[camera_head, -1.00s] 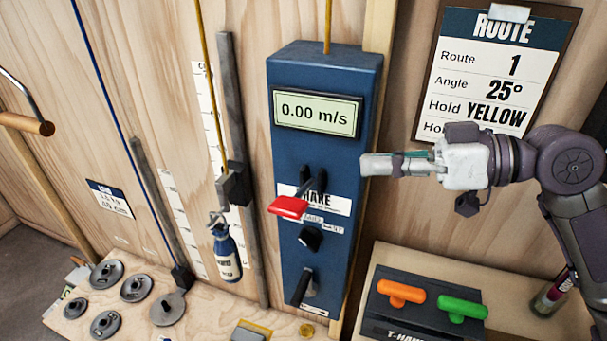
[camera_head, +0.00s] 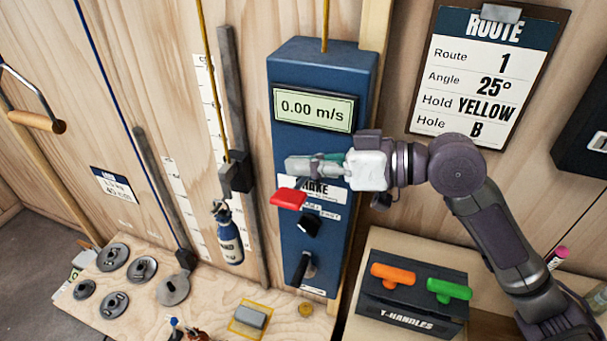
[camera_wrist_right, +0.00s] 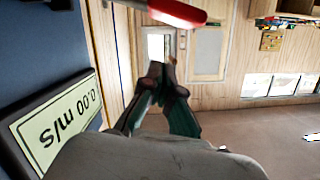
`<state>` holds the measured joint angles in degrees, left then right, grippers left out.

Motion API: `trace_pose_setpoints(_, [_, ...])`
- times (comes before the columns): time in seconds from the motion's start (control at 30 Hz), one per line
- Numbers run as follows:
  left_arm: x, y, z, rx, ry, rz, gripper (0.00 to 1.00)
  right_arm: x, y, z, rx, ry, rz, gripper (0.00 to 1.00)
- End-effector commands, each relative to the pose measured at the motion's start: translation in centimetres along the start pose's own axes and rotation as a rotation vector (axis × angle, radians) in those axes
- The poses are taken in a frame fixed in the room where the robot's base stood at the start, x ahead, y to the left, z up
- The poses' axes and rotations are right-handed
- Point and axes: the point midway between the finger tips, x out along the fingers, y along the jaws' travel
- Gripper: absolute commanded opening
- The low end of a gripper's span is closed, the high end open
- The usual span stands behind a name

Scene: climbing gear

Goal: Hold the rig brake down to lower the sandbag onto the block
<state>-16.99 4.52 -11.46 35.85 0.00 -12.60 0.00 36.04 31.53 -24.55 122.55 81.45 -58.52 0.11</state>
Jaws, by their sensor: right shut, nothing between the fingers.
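The blue rig box (camera_head: 285,225) stands against the wood wall with a display (camera_head: 315,109) reading 0.00 m/s. Its red brake lever (camera_head: 289,198) sticks out below the brake label. The blue sandbag (camera_head: 228,236) hangs from a carriage on the rail, left of the box. A grey block (camera_head: 250,317) with a yellow surround lies on the bench below, near the sandbag. My right gripper (camera_head: 290,165) is shut and empty, just above the red lever and in front of the box. In the wrist view, the lever (camera_wrist_right: 178,12) shows beyond the fingertips (camera_wrist_right: 163,78). My left gripper is out of view.
Several grey weight discs (camera_head: 113,257) lie on the bench at left. A black T-handles box (camera_head: 410,300) with an orange and a green handle stands at lower right, under my right arm. A black knob (camera_head: 308,226) and a black handle (camera_head: 304,270) sit below the lever.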

Motion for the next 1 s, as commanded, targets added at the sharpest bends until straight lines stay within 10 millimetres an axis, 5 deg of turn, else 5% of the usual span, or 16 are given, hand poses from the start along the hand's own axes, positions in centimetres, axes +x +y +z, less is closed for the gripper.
trace_pose_setpoints(0.3, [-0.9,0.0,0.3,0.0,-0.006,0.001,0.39,0.5,0.1,3.5,0.004,-0.004,0.003,0.0])
trace_pose_setpoints(1.0, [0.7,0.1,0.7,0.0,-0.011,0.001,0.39,0.9,0.1,5.0,-0.078,-0.005,0.023,0.0])
